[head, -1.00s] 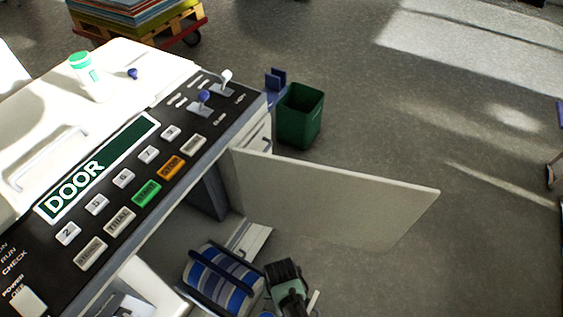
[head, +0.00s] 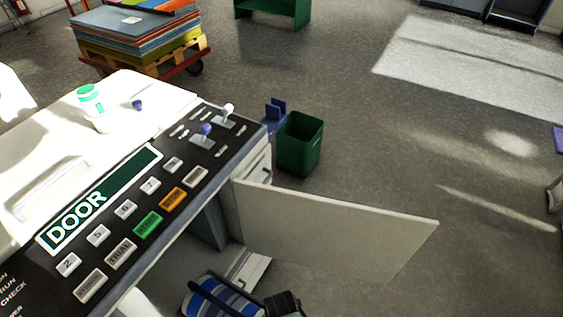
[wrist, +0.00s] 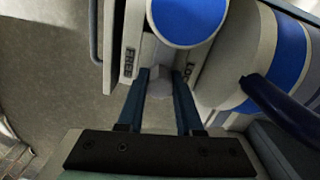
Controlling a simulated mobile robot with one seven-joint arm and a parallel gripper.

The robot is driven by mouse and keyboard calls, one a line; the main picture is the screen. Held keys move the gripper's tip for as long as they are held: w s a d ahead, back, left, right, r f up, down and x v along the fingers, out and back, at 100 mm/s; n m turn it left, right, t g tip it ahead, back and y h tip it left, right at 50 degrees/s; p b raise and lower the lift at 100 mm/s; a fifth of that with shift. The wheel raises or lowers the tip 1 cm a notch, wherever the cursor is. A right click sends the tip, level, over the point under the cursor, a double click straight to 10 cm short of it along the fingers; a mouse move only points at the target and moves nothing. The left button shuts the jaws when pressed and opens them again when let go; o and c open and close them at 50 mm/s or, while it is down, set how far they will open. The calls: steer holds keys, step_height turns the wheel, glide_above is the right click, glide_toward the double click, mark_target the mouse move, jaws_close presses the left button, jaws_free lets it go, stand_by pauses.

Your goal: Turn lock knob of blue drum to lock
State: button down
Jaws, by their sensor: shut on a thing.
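The blue drum (head: 226,297) shows at the bottom edge of the head view, striped blue and white, below the machine's control panel. In the wrist view its striped side (wrist: 288,50) and dark blue handle bar (wrist: 285,105) are at the right. The lock knob (wrist: 158,90) is a small grey piece between a "FREE" label on the left and a partly hidden "LO…" label on the right. My gripper (wrist: 160,72) is shut on the knob, one dark blue finger on each side. In the head view only its top shows, right beside the drum. The knob's exact angle is hard to tell.
A blue disc (wrist: 188,15) lies just beyond the knob. An open pale door panel (head: 330,232) stands out from the machine, beyond my gripper. A green bin (head: 299,143) is behind it.

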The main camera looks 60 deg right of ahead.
steer(key=c, duration=0.6)
jaws_free()
step_height(320, 180, up, 13)
steer(key=p, duration=0.3)
steer(key=shift+w, duration=0.1)
